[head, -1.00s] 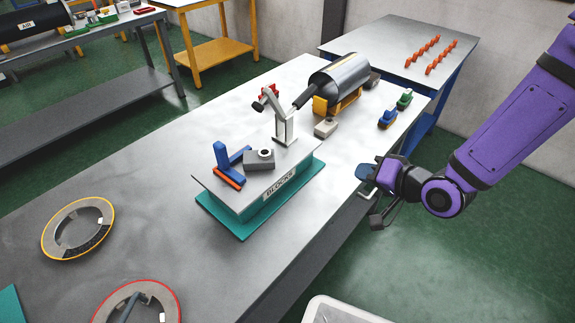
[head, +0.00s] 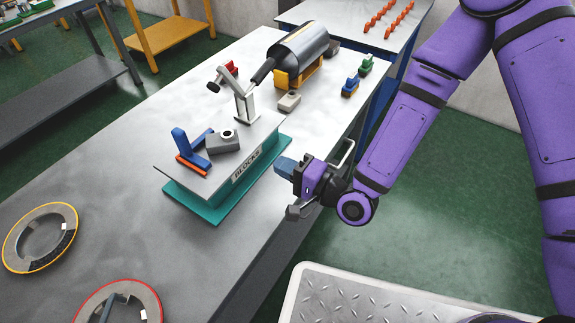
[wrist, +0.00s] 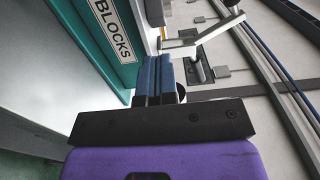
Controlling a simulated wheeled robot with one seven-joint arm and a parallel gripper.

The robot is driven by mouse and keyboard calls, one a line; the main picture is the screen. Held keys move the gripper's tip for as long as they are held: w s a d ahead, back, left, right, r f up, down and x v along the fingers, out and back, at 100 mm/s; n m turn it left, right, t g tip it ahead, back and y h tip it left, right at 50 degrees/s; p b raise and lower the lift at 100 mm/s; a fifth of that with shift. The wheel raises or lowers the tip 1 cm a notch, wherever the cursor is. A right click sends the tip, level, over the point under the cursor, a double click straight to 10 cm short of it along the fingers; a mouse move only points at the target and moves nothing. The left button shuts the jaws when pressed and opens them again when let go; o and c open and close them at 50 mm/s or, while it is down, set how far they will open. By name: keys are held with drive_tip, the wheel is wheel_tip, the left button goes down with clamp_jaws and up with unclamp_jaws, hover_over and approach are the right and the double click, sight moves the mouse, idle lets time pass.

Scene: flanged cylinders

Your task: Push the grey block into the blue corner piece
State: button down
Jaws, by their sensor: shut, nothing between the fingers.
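The grey block (head: 223,142), with a round hole on top, sits on the white top of the BLOCKS stand (head: 247,166). The blue corner piece (head: 187,147) stands just to its left on the same top, with an orange strip (head: 192,166) along its front. The block looks turned relative to the corner piece; I cannot tell if they touch. My gripper (head: 284,167) is shut and empty, to the right of the stand near the table edge. In the wrist view its blue fingers (wrist: 155,75) are together beside the BLOCKS label (wrist: 112,28). The block cannot be made out there.
A grey toggle clamp (head: 241,98) stands at the back of the stand. Behind it are a dark cylinder (head: 300,52) on a yellow cradle and small blue and green pieces (head: 350,86). The table between is clear.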

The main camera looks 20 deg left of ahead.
sight(239, 145)
drive_tip(key=x, duration=1)
drive_tip(key=shift+a, duration=0.1)
drive_tip(key=shift+a, duration=0.1)
drive_tip(key=shift+w+a+r, duration=0.1)
drive_tip(key=shift+w+a, duration=0.2)
drive_tip(key=shift+a, duration=1)
drive_tip(key=shift+d, duration=0.15)
drive_tip(key=shift+d, duration=0.1)
